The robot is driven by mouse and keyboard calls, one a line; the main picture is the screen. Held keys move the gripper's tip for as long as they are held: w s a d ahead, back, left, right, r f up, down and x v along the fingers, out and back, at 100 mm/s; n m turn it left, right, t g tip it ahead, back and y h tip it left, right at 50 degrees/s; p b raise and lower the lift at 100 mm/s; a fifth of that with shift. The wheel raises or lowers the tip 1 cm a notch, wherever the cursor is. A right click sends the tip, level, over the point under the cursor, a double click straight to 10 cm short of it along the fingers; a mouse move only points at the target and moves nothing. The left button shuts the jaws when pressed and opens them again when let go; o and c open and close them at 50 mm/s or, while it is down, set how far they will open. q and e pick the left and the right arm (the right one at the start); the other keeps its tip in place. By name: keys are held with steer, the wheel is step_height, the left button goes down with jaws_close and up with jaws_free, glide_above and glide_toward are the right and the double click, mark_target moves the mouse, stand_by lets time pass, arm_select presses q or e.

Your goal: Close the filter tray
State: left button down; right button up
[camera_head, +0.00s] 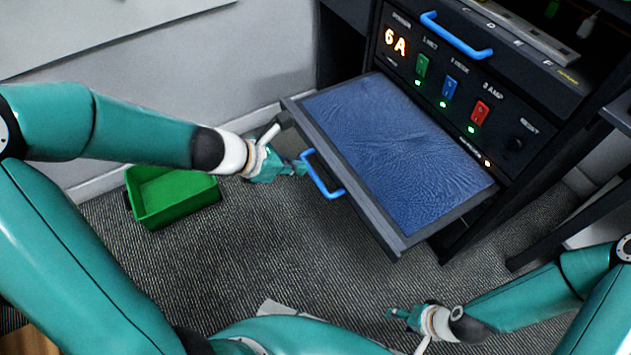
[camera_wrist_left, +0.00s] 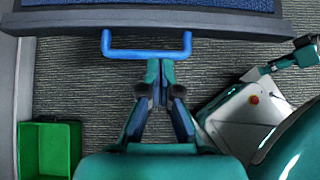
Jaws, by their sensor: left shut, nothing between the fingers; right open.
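The filter tray (camera_head: 392,238) is pulled out of the black cabinet and holds a blue, crinkled filter sheet (camera_head: 390,140). A blue handle (camera_head: 318,176) is on its front face. The handle also shows in the left wrist view (camera_wrist_left: 147,53), across the top. My left gripper (camera_head: 303,168) is shut and empty, its tips close to the handle. In the left wrist view its fingertips (camera_wrist_left: 160,66) are together just below the handle bar; I cannot tell whether they touch it. My right gripper (camera_head: 392,314) is open and empty, low over the floor, away from the tray.
The cabinet panel (camera_head: 440,75) above the tray has green, blue and red switches, an orange "6A" display and another blue handle (camera_head: 455,36). A green bin (camera_head: 172,195) stands on the grey carpet (camera_head: 270,250) at left, near the wall. Carpet before the tray is mostly clear.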

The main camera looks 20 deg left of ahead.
mark_target(333, 174)
arm_select(q)
steer(key=b+x, duration=0.5)
steer(key=x, duration=0.3)
steer(key=shift+w+d+f, duration=0.15)
steer(key=shift+w+f, duration=0.05)
steer(key=shift+f, duration=0.1)
steer(key=shift+w+d+f, duration=0.25)
steer(key=shift+w+f, duration=0.05)
steer(key=shift+w, duration=0.05)
